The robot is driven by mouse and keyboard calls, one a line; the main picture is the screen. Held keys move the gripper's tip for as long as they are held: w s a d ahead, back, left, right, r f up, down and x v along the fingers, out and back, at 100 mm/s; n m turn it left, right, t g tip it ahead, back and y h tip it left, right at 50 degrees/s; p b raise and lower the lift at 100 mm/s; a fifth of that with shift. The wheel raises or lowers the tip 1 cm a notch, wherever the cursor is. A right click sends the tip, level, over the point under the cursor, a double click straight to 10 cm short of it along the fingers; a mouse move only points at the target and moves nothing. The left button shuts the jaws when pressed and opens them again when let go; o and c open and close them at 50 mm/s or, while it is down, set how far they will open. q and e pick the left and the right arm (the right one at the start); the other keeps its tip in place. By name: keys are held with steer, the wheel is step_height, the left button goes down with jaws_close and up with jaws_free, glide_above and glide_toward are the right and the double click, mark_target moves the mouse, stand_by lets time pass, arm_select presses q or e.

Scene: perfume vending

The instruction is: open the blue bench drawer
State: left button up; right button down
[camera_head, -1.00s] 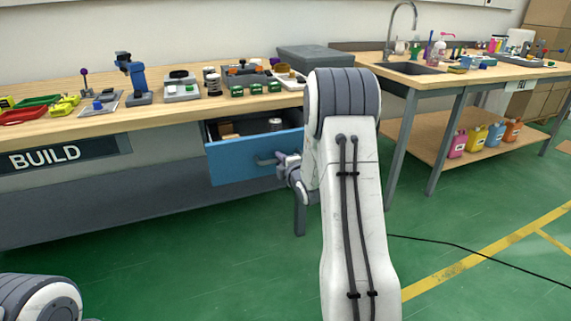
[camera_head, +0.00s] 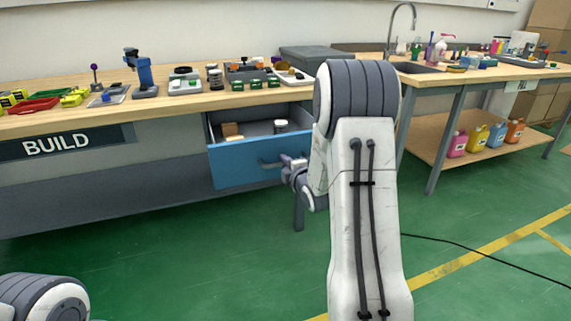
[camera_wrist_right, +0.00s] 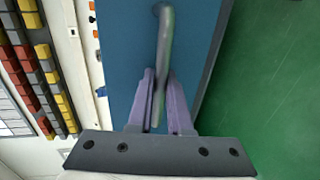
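The blue bench drawer (camera_head: 235,166) stands pulled out from under the wooden bench. Its inside shows, with a brown block (camera_head: 230,129) and a small dark, light-topped jar (camera_head: 280,126) in it. The grey bar handle (camera_head: 267,163) is on its front. My right gripper (camera_head: 291,163) is at the right part of the handle. In the right wrist view, the purple fingers of the gripper (camera_wrist_right: 160,78) are closed on both sides of the handle (camera_wrist_right: 166,38), against the blue front (camera_wrist_right: 126,55). My right forearm hides the drawer's right end. My left gripper is out of view.
The bench top (camera_head: 207,101) above holds trays, a blue press-like device (camera_head: 140,75) and small parts. Green floor (camera_head: 200,260) in front is clear. A sink table (camera_head: 430,83) stands at the right.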

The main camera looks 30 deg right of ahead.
steer(key=c, duration=0.8)
jaws_free()
steer(key=shift+c, duration=0.2)
steer(key=b+v, duration=0.6)
steer(key=v, duration=0.4)
steer(key=shift+s, duration=0.2)
steer(key=shift+a, duration=0.2)
